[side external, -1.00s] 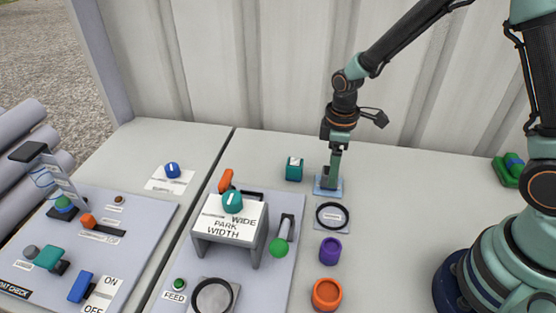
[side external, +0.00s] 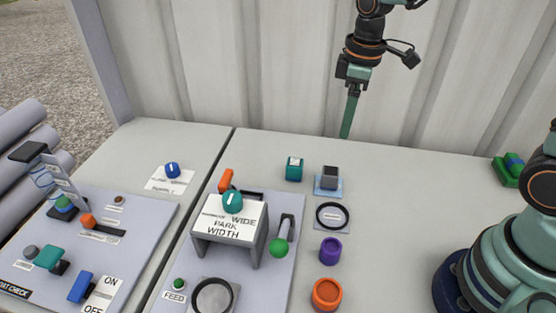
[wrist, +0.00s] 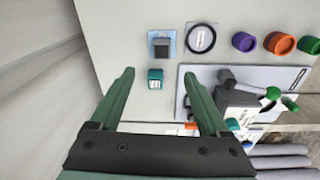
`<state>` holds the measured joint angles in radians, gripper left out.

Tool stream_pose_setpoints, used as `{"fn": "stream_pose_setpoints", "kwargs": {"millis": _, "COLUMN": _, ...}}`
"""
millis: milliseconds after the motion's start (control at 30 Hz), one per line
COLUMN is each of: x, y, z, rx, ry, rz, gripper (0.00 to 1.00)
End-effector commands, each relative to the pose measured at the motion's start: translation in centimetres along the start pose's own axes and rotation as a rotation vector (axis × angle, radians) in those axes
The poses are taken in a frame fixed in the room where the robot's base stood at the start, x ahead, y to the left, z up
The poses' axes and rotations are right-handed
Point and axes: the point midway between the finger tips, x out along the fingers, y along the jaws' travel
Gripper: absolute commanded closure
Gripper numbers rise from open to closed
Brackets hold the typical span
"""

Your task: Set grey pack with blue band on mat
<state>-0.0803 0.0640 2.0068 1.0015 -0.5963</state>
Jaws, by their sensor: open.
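The grey pack (side external: 330,175) sits upright on the light blue mat (side external: 322,193) near the back of the table. In the wrist view the grey pack (wrist: 161,47) also lies within the edges of the mat (wrist: 172,38). A blue band cannot be made out clearly at this size. My gripper (side external: 346,134) is raised above and behind the pack, apart from it.
A teal block (side external: 294,169) stands just left of the mat. A black ring (side external: 333,216), a purple cup (side external: 330,250) and an orange cup (side external: 326,295) line up in front of it. A control panel with a raised grey stand (side external: 228,222) is at left. The table right of the mat is clear.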

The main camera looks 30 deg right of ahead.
Motion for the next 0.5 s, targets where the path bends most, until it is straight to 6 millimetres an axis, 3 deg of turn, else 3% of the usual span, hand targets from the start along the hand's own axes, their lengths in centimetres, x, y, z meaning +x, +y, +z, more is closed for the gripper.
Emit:
{"fn": "stream_pose_setpoints", "kwargs": {"millis": 200, "x": -4.4, "y": -0.8, "z": 3.1, "rx": 0.252, "ry": 0.146, "rz": 0.083, "gripper": 0.21}}
{"fn": "stream_pose_setpoints", "kwargs": {"millis": 500, "x": -7.0, "y": -2.3, "z": 7.0, "rx": 0.563, "ry": 0.338, "rz": 0.14, "gripper": 0.21}}
